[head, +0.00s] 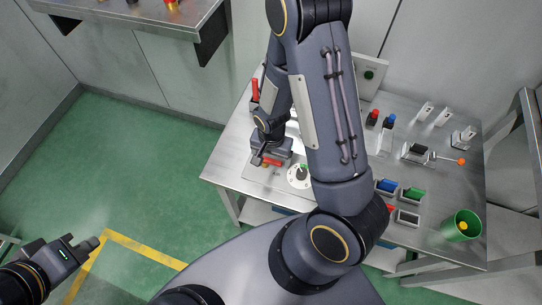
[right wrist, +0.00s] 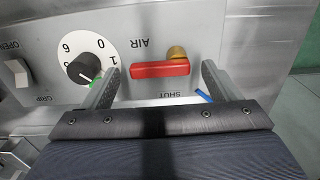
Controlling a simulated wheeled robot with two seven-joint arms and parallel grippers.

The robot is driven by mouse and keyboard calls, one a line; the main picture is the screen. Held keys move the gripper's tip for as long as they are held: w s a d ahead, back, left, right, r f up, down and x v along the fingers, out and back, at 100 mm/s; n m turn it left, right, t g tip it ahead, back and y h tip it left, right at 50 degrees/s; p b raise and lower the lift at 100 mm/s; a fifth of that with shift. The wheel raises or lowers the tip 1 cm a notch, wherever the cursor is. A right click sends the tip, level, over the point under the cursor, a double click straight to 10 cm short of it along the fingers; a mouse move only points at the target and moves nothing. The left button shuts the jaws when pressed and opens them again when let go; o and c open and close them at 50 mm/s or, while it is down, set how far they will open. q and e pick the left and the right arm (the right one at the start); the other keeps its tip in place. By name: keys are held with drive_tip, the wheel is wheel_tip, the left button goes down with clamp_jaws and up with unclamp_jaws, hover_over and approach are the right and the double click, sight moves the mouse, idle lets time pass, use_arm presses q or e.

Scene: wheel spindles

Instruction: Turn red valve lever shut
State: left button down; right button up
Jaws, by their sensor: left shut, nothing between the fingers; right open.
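The red valve lever (right wrist: 158,69) with its brass pivot (right wrist: 177,52) is on a grey panel marked AIR and SHUT, upside down in the right wrist view. The lever lies across the picture, and a short blue mark (right wrist: 203,96) shows near SHUT. My right gripper (right wrist: 160,72) is open, with one finger off each end of the lever; a gap shows at both ends. In the head view the red lever (head: 271,162) shows beside my right gripper (head: 259,161), partly hidden. My left gripper (head: 97,242) is shut and empty over the green floor, far from the table.
A white numbered dial (right wrist: 85,62) with a black knob sits close to the left finger in the wrist view. A white switch (right wrist: 17,73) lies further left. A red handle (head: 255,90), coloured blocks and a green cup (head: 461,226) are on the table. My right arm hides its middle.

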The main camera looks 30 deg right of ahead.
drive_tip(key=shift+f, duration=0.25)
drive_tip(key=shift+c, duration=0.2)
drive_tip(key=c, duration=0.9)
drive_tip(key=shift+c, duration=0.2)
